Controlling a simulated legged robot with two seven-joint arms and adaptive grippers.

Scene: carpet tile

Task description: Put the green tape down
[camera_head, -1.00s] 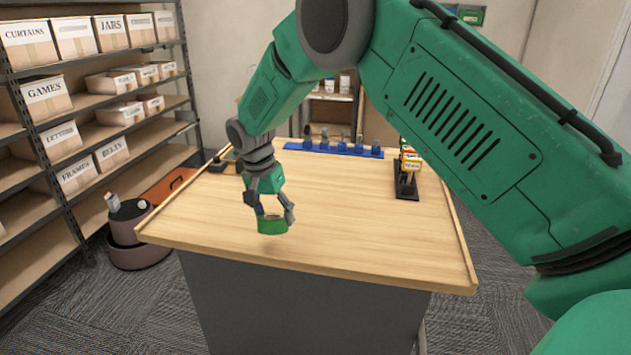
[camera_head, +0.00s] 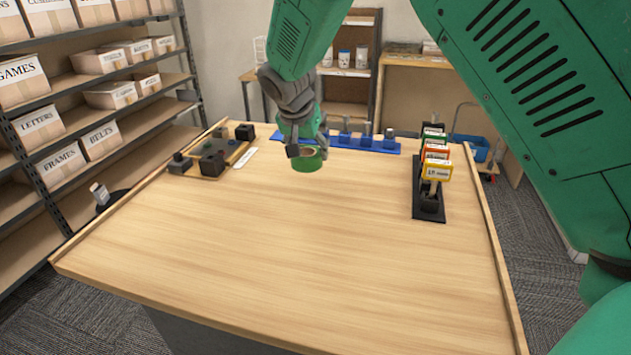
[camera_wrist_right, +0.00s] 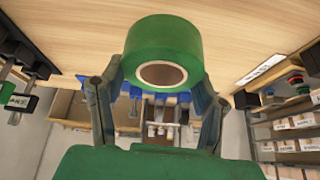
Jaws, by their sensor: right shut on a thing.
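The green tape (camera_head: 308,161) is a thick green roll with a pale brown core. My right gripper (camera_head: 306,150) is shut on it, near the back of the wooden table (camera_head: 270,240), just in front of the blue rack. In the right wrist view the tape (camera_wrist_right: 163,52) sits between the two fingers of the gripper (camera_wrist_right: 160,85), its core hole facing the camera. Whether the tape touches the tabletop I cannot tell. My left gripper does not show.
A blue rack (camera_head: 377,147) with several pegs stands along the back edge. A black stand (camera_head: 429,205) with coloured cards is at the right. A board with black blocks (camera_head: 215,155) and a white label (camera_head: 245,157) lie back left. The middle and front are clear.

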